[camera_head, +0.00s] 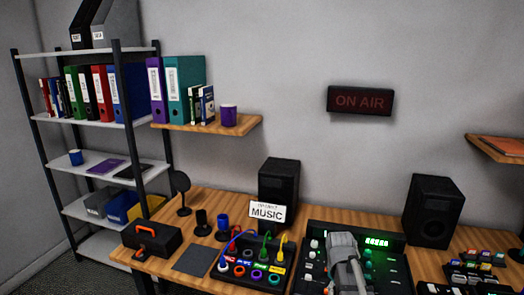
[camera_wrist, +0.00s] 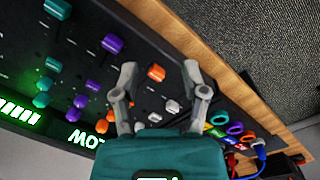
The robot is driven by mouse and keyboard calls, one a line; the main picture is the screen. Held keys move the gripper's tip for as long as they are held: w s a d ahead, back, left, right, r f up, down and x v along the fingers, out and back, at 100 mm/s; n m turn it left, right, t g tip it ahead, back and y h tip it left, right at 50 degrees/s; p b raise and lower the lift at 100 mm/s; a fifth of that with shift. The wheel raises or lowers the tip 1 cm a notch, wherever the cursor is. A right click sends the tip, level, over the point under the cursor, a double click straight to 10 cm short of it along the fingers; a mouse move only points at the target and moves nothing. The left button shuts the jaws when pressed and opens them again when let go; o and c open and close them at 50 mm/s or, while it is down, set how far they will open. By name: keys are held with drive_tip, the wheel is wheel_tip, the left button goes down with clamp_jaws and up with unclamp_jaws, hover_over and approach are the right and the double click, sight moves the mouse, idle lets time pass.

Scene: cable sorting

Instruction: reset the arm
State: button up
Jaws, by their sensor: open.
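My gripper (camera_wrist: 160,72) shows in the wrist view with its two grey fingers spread apart and nothing between them. Its teal body fills the bottom middle of that view. It is over the black mixing console (camera_wrist: 75,45), which has orange, purple, teal and white knobs and a lit green display. In the head view my grey arm covers the middle of the console (camera_head: 312,243); the fingertips are hard to make out there.
Left of the console is a black cable box (camera_head: 232,262) with coloured rings and blue, green and yellow cables. A MUSIC sign (camera_head: 267,212) stands behind it. Speakers (camera_head: 279,180) and (camera_head: 433,210) stand at the back. A toolbox (camera_head: 151,241) is at the left.

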drive_tip(key=s+a+r+m+y+p, duration=0.1)
drive_tip(key=s+a+r+m+p, duration=0.2)
drive_tip(key=s+a, duration=0.4)
drive_tip(key=shift+s+a+r+m+p, duration=0.4)
drive_tip(key=shift+s+r+m, duration=0.35)
drive_tip(key=shift+m, duration=0.15)
idle(0.4)
drive_tip(key=shift+s, duration=0.1)
